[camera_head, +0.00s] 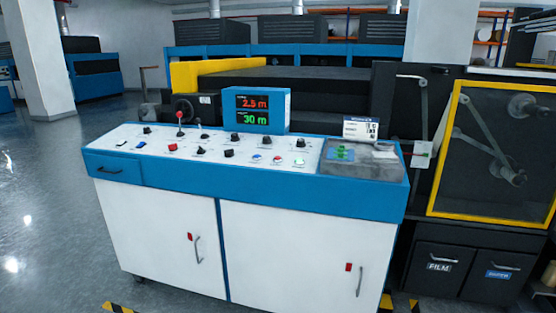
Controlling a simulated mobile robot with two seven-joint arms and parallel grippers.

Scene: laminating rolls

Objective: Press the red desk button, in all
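The control desk (262,193) stands ahead, blue and white, with a sloped white panel of knobs and buttons. Another small reddish button (277,160) sits toward the right of that row, between a blue button (257,156) and a lit green button (299,161). A lever with a red knob (180,115) stands in the back row. The controls are too small to tell whether any is pressed. Neither of my grippers is in view.
A display (256,110) reading 2.5 m and 30 m stands at the desk's back edge. A grey tray area (372,161) with a green item is at the desk's right end. A yellow-framed machine guard (495,150) stands at right. Open floor (45,210) lies at left.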

